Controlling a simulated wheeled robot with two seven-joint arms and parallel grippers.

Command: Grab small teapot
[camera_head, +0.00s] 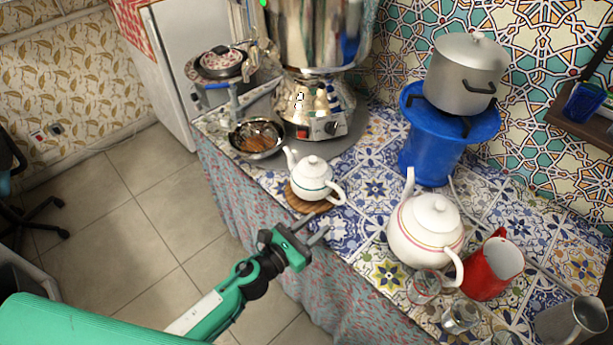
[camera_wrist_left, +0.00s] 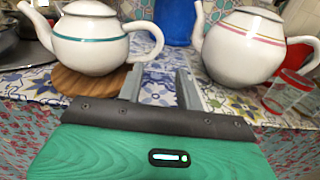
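The small white teapot (camera_head: 311,178) with a teal band stands upright on a round wooden board (camera_head: 297,201) near the counter's front edge. Its spout points left and its handle is on the right. My left gripper (camera_head: 315,229) is open and empty, in front of the teapot's handle side and apart from it. In the left wrist view, the small teapot (camera_wrist_left: 90,42) is to the left of the open fingers (camera_wrist_left: 160,78), with its handle nearest to them. My right gripper is in neither view.
A larger white teapot (camera_head: 425,232) with pink lines stands to the right, beside a red jug (camera_head: 492,268) and glasses (camera_head: 424,288). A samovar (camera_head: 314,105) and a bowl (camera_head: 257,137) are behind. A blue stand (camera_head: 430,150) holds a pot (camera_head: 465,70).

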